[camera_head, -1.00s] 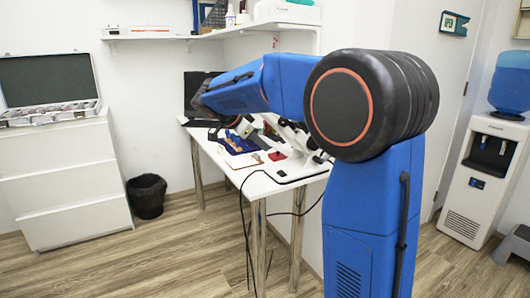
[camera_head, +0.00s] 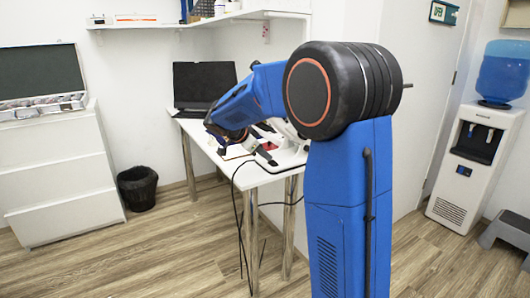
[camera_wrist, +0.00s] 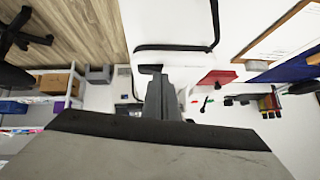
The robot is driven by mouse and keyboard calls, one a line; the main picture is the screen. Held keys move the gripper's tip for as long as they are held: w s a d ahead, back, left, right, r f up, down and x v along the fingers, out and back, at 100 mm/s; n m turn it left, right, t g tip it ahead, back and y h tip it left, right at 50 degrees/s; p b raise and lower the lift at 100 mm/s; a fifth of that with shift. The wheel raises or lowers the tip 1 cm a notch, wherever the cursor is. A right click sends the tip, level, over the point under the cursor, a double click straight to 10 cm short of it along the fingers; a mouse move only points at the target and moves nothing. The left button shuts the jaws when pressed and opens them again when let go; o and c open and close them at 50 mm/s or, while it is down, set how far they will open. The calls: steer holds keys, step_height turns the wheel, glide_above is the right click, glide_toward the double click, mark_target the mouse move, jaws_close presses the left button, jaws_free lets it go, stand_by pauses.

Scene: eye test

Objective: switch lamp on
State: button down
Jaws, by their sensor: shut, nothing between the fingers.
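I cannot pick out the lamp for certain. A white device with a black-edged base (camera_head: 283,163) stands on the desk in the head view, partly behind my arm. A black-edged outline (camera_wrist: 175,47), perhaps this base, lies just beyond my fingers in the wrist view. My gripper (camera_wrist: 152,70) is shut and empty, pointing over the white surface. I cannot tell whether it touches anything. In the head view my forearm reaches down to the desk, and the fingertips are not clear. No switch or light shows clearly.
The white desk (camera_head: 200,134) carries a dark laptop (camera_head: 203,86) at the back. A red item (camera_wrist: 217,78) lies right of my fingers in the wrist view. Cables hang at the desk's front. A black bin (camera_head: 137,187) and a water dispenser (camera_head: 474,165) stand apart on the floor.

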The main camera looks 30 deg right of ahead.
stand_by(0.3)
steer(key=shift+w+f+g, duration=0.15)
steer(key=shift+f+g, duration=0.15)
steer(key=shift+g, duration=0.1)
steer(key=shift+s+r, duration=0.2)
steer(key=shift+s, duration=0.6)
steer(key=shift+r, duration=0.1)
